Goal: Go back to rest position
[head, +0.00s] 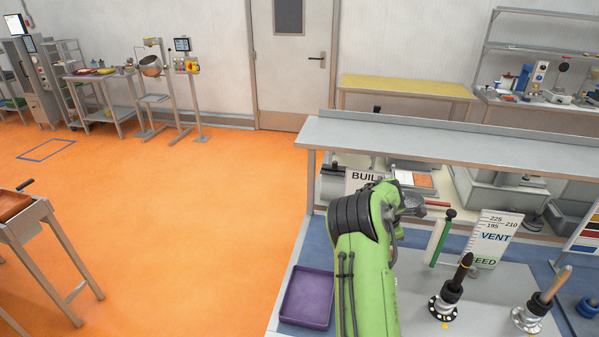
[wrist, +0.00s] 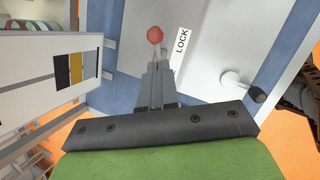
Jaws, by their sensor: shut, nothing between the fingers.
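My gripper (wrist: 156,84) shows in the wrist view with its two grey fingers together and nothing between them. A red ball knob (wrist: 155,34) appears just beyond the fingertips in the picture; I cannot tell the gap between them. A white LOCK label (wrist: 181,48) lies on the grey plate to its right. In the head view my green arm reaches over the workbench, and its gripper end is mostly hidden behind the arm.
In the head view, a purple tray (head: 307,298) lies left of my arm. A grey shelf (head: 450,140) crosses behind. Orange floor at left is open.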

